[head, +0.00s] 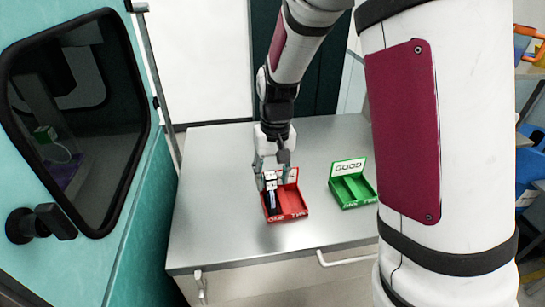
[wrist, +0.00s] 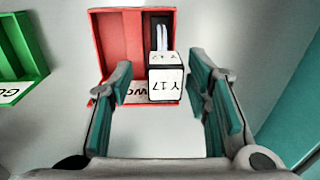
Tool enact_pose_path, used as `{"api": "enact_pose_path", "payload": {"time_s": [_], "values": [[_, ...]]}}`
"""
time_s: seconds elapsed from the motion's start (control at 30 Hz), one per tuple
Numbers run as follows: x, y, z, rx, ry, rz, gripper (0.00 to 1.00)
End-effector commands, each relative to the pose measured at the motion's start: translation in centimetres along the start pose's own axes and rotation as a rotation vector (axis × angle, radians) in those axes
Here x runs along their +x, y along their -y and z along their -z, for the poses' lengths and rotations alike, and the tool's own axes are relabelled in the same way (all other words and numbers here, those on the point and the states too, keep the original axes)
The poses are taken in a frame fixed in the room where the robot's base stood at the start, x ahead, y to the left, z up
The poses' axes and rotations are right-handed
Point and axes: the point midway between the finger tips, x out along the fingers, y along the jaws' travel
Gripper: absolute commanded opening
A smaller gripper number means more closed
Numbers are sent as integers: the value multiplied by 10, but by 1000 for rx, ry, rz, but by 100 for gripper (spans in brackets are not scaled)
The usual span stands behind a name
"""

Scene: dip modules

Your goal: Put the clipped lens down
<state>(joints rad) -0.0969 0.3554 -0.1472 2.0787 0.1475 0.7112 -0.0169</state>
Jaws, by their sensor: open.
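The clipped lens shows in the wrist view as a white block (wrist: 167,84) marked "Y17", with pale prongs reaching into a dark slot. It rests in one compartment of the red tray (wrist: 120,45), the right one in the wrist view and the left one in the head view (head: 292,213). My gripper (wrist: 160,78) is open, with one teal finger on each side of the block and visible gaps between. In the head view my gripper (head: 271,180) is low over the red tray and partly hides the lens.
A green tray (head: 352,190) marked "GOOD" stands to the right of the red one and looks empty. Both stand on a grey metal table (head: 225,230) with clear room around them. A teal machine with a dark window (head: 85,110) stands at the left.

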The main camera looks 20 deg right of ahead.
Motion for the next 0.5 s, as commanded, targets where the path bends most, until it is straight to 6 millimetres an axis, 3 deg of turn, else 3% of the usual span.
{"api": "enact_pose_path", "payload": {"time_s": [0.2,0.5], "values": [[-44,0,2,0,-4,1,44],[-74,0,-1,-1,-4,1,44]]}}
